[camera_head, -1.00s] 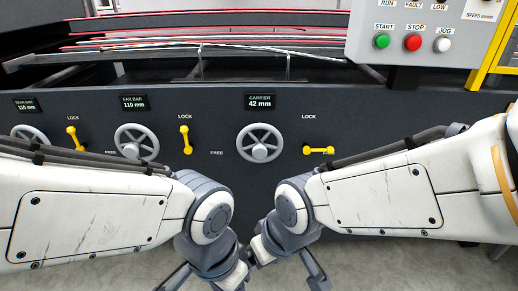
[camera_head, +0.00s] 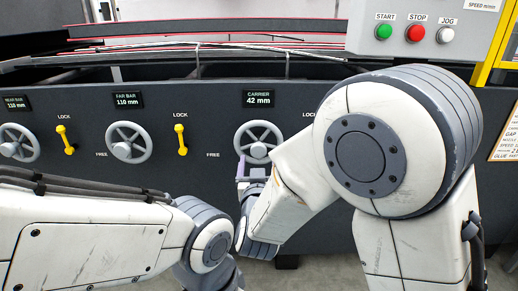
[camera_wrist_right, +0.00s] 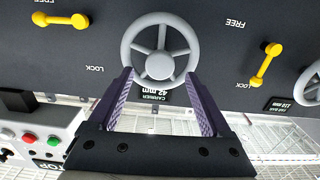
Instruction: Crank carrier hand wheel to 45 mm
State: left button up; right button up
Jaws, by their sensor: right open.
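The grey five-spoke carrier hand wheel (camera_head: 258,150) is on the dark panel, under a CARRIER display (camera_head: 259,99) reading 42 mm. The right wrist view shows the wheel (camera_wrist_right: 160,65) upside down. My right gripper (camera_head: 252,164) is at the wheel's lower side in the head view. In the wrist view its purple fingers (camera_wrist_right: 157,77) are open, one on each side of the near rim. Contact with the wheel cannot be told. The yellow carrier lever (camera_wrist_right: 60,19) lies sideways toward FREE; my right arm hides it in the head view. My left gripper's fingers are not visible.
The far bar wheel (camera_head: 128,143) and its upright yellow lever (camera_head: 181,140) are to the left. A near bar wheel (camera_head: 18,143) is further left. A control box (camera_head: 420,28) with START, STOP and JOG buttons hangs at upper right. My left forearm crosses the lower left.

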aim_at(258, 145)
jog(key=w+b, duration=0.2)
jog(key=w, duration=0.7)
grip_shut()
jog(key=shift+a, duration=0.1)
